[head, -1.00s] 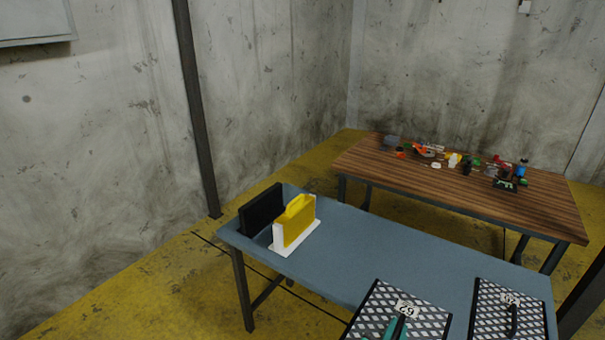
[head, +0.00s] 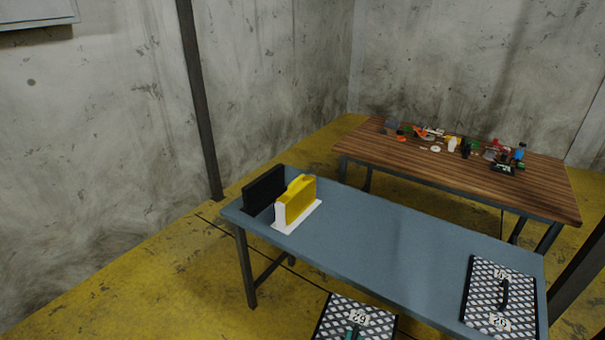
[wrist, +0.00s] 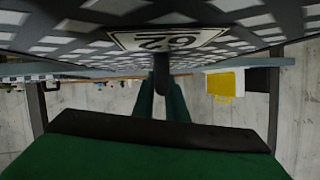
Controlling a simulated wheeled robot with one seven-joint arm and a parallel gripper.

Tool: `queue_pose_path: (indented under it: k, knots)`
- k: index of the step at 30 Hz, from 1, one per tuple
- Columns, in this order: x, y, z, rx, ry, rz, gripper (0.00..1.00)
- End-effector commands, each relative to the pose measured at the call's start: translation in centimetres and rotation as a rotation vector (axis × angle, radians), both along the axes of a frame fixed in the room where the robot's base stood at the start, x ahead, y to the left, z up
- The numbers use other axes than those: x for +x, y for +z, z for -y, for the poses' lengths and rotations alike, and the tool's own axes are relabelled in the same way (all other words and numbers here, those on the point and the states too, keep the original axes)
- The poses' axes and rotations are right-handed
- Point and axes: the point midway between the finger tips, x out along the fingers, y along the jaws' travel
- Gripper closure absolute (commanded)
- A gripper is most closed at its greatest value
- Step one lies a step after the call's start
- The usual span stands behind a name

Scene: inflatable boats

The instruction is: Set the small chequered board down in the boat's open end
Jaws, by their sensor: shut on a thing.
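A black-and-white chequered board (head: 378,325) with a black rim and a white number label is at the bottom of the head view, cut off by the frame. My teal gripper (head: 352,332) is shut on its dark handle. In the wrist view the board's labelled underside-facing pattern (wrist: 90,42) fills the top, and my gripper's fingers (wrist: 162,88) close on the dark handle (wrist: 161,72). A similar chequered board (head: 482,297) with a dark handle and two labels lies on the blue-grey table. I cannot make out any boat in these views.
The blue-grey table (head: 390,240) has a wide clear middle. A yellow case (head: 295,198) in a white holder and a black panel (head: 264,189) stand at its left end. A wooden table (head: 480,190) with several small items stands behind. Yellow floor shows at left.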

Motion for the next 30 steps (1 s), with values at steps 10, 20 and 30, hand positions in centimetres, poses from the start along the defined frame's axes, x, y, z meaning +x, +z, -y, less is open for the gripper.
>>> queue_pose_path:
  k: [10,20,30]
  knots:
    - [-0.3,-13.5,-9.7,0.001,0.231,-0.003,1.0]
    - [-0.3,-18.7,-13.2,-0.003,0.321,0.006,1.0]
    - [-0.3,-18.6,-13.1,0.0,0.316,0.005,1.0]
